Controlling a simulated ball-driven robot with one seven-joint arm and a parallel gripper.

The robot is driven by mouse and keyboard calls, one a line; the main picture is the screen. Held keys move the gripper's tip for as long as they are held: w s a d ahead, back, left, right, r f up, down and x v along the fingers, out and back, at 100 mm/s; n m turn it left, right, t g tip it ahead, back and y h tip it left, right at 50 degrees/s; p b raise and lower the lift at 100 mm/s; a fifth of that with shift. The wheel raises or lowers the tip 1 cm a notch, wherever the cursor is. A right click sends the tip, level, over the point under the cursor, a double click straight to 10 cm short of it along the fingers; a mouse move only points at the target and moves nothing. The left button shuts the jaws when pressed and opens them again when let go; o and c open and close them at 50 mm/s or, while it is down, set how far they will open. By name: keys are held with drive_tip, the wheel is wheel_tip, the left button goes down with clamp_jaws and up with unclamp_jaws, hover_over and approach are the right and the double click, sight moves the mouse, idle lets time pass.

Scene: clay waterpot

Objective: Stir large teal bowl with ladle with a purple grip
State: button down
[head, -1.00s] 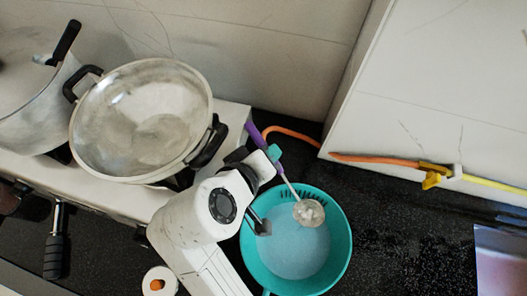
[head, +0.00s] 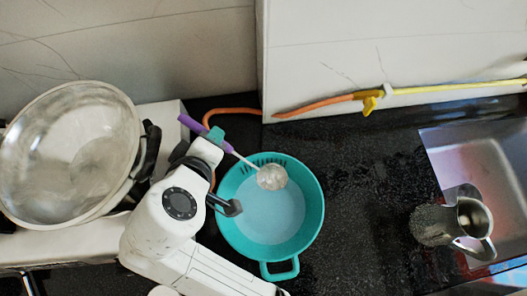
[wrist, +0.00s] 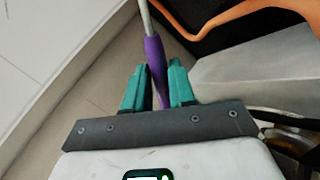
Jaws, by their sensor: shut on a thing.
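The large teal bowl (head: 312,222) stands on the dark counter in the head view, holding a pale bluish liquid or content. The ladle has a purple grip (head: 190,123) and a thin light shaft. Its metal scoop (head: 271,177) is over the upper part of the bowl's opening; I cannot tell whether it touches the content. My gripper (wrist: 158,90) is shut on the purple grip, which runs between its teal fingers in the wrist view. In the head view my arm hides part of the area left of the bowl.
A large metal pan (head: 68,150) sits on the white stove at the left. An orange hose (head: 235,111) and a yellow valve (head: 369,105) run along the wall. The counter right of the bowl is clear.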

drive_tip(key=shift+w+r+p, duration=0.1)
drive_tip(key=shift+r+p, duration=0.3)
drive_tip(key=shift+p, duration=1.2)
drive_tip(key=shift+f+p, duration=0.1)
drive_tip(key=shift+p, duration=0.2)
drive_tip(key=shift+f, duration=0.15)
drive_tip(key=shift+s+f+b, duration=0.2)
drive_tip(key=shift+s+b, duration=0.05)
drive_tip(key=shift+b, duration=0.1)
drive_tip(key=shift+s+t, duration=0.1)
drive_tip(key=shift+t, duration=0.2)
drive_tip(key=shift+s+r+b, duration=0.1)
drive_tip(key=shift+s+b, duration=0.05)
drive_tip(key=shift+b, duration=0.45)
drive_tip(key=shift+s+r+t+b, duration=0.35)
drive_tip(key=shift+s+t+b, duration=0.25)
drive_tip(key=shift+t+b, duration=0.5)
